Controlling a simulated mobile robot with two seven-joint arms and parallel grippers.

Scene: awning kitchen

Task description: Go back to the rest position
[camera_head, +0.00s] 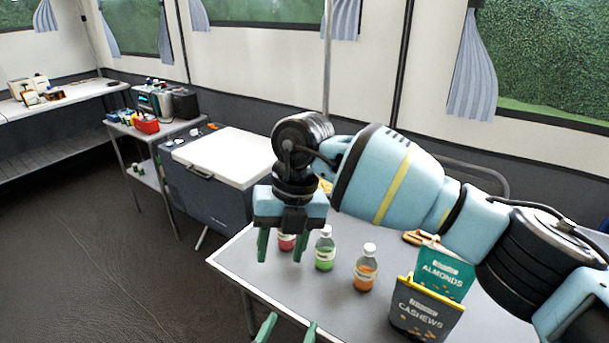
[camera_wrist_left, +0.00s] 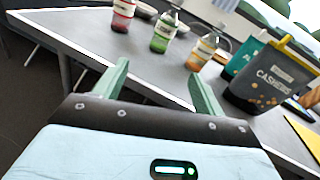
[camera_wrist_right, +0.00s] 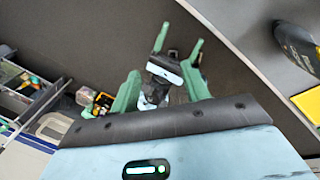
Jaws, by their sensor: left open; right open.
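My right gripper (camera_head: 280,247) hangs fingers down over the table's left edge in the head view, in front of the red bottle. Its green fingers are apart with nothing between them. My left gripper (camera_head: 288,328) is lower, at the bottom edge of the head view, with only its fingertips showing. Its fingers (camera_wrist_left: 160,76) are apart and empty in the left wrist view, facing the table. The right wrist view looks down past my right fingers (camera_wrist_right: 160,72) onto my left gripper (camera_wrist_right: 180,38), which is below them and apart from them.
The grey table (camera_head: 330,305) holds a red bottle (camera_head: 287,242), a green bottle (camera_head: 325,252), an orange bottle (camera_head: 365,270), a cashews bag (camera_head: 424,310) and an almonds bag (camera_head: 446,272). A white-lidded cooler (camera_head: 215,195) stands behind left. The floor at left is clear.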

